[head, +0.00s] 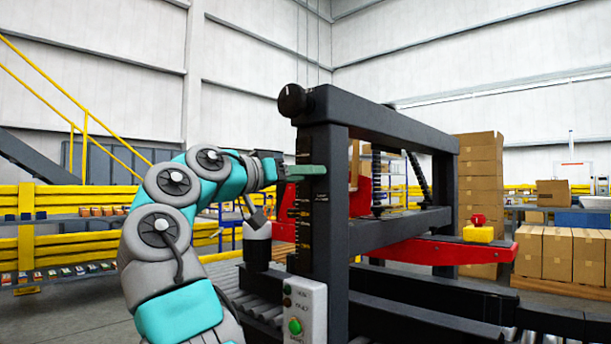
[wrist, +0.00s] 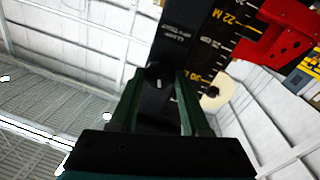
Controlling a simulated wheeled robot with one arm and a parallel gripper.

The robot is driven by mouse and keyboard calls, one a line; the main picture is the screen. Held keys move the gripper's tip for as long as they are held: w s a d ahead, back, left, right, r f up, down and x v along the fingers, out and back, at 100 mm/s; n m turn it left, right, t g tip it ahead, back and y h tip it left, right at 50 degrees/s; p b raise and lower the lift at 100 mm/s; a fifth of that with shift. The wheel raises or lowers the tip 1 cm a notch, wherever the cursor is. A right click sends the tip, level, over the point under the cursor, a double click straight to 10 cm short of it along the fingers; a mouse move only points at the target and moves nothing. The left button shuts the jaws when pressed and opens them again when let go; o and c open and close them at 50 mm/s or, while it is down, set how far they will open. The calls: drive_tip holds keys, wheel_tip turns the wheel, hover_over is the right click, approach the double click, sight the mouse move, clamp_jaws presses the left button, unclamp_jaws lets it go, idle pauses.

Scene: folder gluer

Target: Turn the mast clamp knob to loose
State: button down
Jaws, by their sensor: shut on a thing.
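The mast clamp knob (wrist: 158,75) is a small black round knob with a light mark on its face. In the wrist view it sits between the tips of my gripper (wrist: 158,88), whose dark green fingers are shut on it from both sides. In the head view my gripper (head: 304,171) reaches the front of the dark mast (head: 327,215) at mid-height, and the knob is hidden there. The mast carries a scale (wrist: 222,35) with yellow and white marks beside the knob. The words near the knob are too blurred to read.
Another black knob (head: 292,100) sits at the top of the machine frame. A control box (head: 305,311) with a green button stands below my gripper. A red bar (head: 440,251) crosses behind the mast. Stacked cartons (head: 480,180) stand to the right.

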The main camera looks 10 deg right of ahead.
idle(0.4)
drive_tip(key=shift+n, duration=1.1)
drive_tip(key=shift+n+t+y+p, duration=0.15)
drive_tip(key=shift+n+t+p, duration=0.35)
drive_tip(key=shift+n+p, duration=2.2)
drive_tip(key=shift+n+t+y+p, duration=0.15)
drive_tip(key=shift+n+t+p, duration=0.35)
drive_tip(key=shift+n+p, duration=2.15)
drive_tip(key=shift+f+n+b, duration=0.1)
drive_tip(key=shift+n+b, duration=0.6)
drive_tip(key=shift+n, duration=0.25)
drive_tip(key=shift+c, duration=1.9)
unclamp_jaws()
